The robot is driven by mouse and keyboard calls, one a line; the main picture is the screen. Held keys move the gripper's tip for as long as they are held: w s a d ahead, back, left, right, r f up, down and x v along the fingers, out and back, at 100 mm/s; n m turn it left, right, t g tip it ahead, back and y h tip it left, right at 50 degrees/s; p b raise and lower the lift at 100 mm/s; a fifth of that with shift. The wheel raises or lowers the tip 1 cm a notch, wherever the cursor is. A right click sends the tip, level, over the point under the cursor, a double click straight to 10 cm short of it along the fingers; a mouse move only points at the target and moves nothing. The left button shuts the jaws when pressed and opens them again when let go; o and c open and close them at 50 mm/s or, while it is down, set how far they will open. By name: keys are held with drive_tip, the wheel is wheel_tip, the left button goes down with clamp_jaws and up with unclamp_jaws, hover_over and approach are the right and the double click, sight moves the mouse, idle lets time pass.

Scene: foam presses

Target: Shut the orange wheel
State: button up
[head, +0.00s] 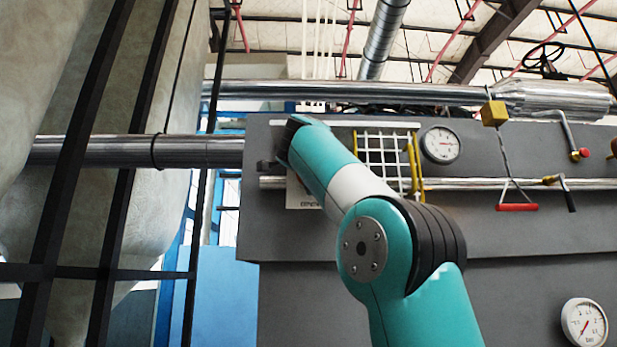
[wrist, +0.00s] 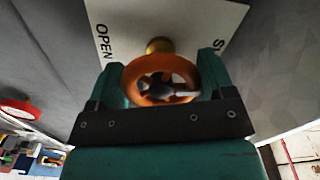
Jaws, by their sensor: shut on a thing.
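The orange wheel (wrist: 187,73) shows in the wrist view, on a brass stem (wrist: 159,45) in front of a white plate (wrist: 190,18) marked "OPEN" at left and a partly hidden word at right. My gripper (wrist: 165,75) is shut on the wheel, with one finger at its left side and one at its right. In the head view my arm hides the wheel and the gripper; part of the white plate (head: 301,193) shows below the arm.
A white wire rack (head: 383,150) with yellow side bars and a pressure gauge (head: 440,144) are right of my arm. A red-handled pull (head: 517,207) hangs farther right, near a black-handled lever (head: 568,193). A steel pipe (head: 470,184) runs along the grey panel.

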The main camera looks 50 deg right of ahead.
drive_tip(key=shift+m, duration=0.7)
drive_tip(key=o, duration=0.9)
drive_tip(key=p+v, duration=0.6)
drive_tip(key=v, duration=1.1)
drive_tip(key=shift+s, duration=0.3)
